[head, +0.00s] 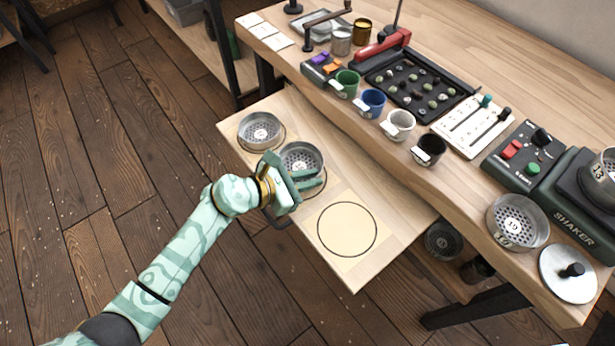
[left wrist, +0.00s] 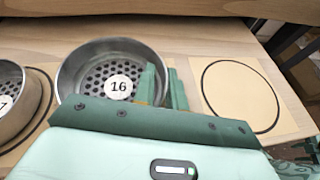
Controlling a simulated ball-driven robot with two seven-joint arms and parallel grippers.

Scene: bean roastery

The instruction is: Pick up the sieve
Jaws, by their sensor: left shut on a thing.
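A round metal sieve (head: 302,156) with a perforated bottom is over the middle place of the pale pull-out board. In the left wrist view the sieve (left wrist: 104,55) bears the number 16. My left gripper (head: 308,182) is shut on its near right wall. In the left wrist view the fingers (left wrist: 163,90) straddle that wall. Part of a printed ring shows at the sieve's lower right; I cannot tell whether the sieve is clear of the board. My right gripper is not in view.
Another sieve (head: 261,131) sits to the left on the board (head: 352,281); an empty printed ring (head: 347,230) lies to the right. The bench above holds several cups, a dark bean tray (head: 418,86), another sieve (head: 517,221), a lid (head: 567,274) and a shaker (head: 577,205).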

